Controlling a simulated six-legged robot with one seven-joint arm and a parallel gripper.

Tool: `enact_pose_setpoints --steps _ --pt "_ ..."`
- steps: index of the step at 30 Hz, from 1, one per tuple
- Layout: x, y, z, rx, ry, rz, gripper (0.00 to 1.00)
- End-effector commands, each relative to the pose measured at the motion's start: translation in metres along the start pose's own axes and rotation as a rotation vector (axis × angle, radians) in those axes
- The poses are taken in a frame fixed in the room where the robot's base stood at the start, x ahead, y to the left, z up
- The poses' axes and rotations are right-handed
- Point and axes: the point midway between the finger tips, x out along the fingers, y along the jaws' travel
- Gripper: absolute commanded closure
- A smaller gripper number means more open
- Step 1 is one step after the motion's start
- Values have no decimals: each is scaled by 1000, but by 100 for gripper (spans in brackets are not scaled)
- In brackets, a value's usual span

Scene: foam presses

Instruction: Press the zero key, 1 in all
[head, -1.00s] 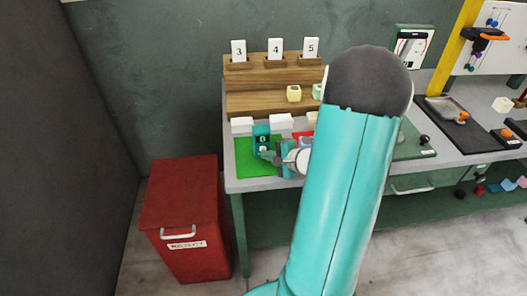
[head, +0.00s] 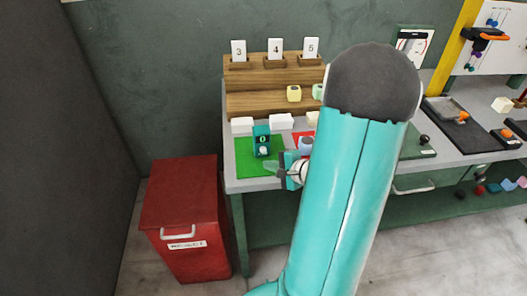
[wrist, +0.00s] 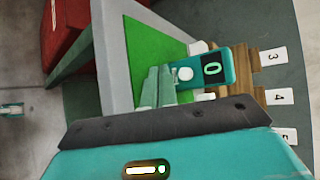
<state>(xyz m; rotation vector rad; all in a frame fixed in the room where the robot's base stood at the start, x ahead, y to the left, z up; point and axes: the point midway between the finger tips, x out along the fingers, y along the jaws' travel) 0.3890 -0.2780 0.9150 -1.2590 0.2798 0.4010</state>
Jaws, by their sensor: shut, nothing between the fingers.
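A teal block device (head: 262,141) with a dark window reading "0" stands on the green mat (head: 236,158) at the left of the bench. Its round white key (head: 263,152) faces the front, below the digit. In the wrist view the device (wrist: 229,68) and its white key (wrist: 185,74) show beyond my fingertips. My gripper (head: 271,167) is shut and empty, in front of and a little below the key in the head view. In the wrist view the fingers (wrist: 158,86) point towards the key; a small gap seems to separate them.
Wooden steps (head: 262,78) with cards 3, 4 and 5 stand behind the device. White blocks (head: 281,122) and a red mat lie nearby. A red bin (head: 180,205) stands on the floor, left of the bench. My arm hides the middle of the bench.

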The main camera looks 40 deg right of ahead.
Motion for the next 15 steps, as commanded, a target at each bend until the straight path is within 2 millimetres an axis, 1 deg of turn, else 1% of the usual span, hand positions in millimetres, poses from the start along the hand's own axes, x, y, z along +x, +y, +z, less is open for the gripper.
enact_pose_setpoints --steps 6,15 --pt "-13 9 9 0 1 0 100" --pt "-15 10 10 0 1 0 100"
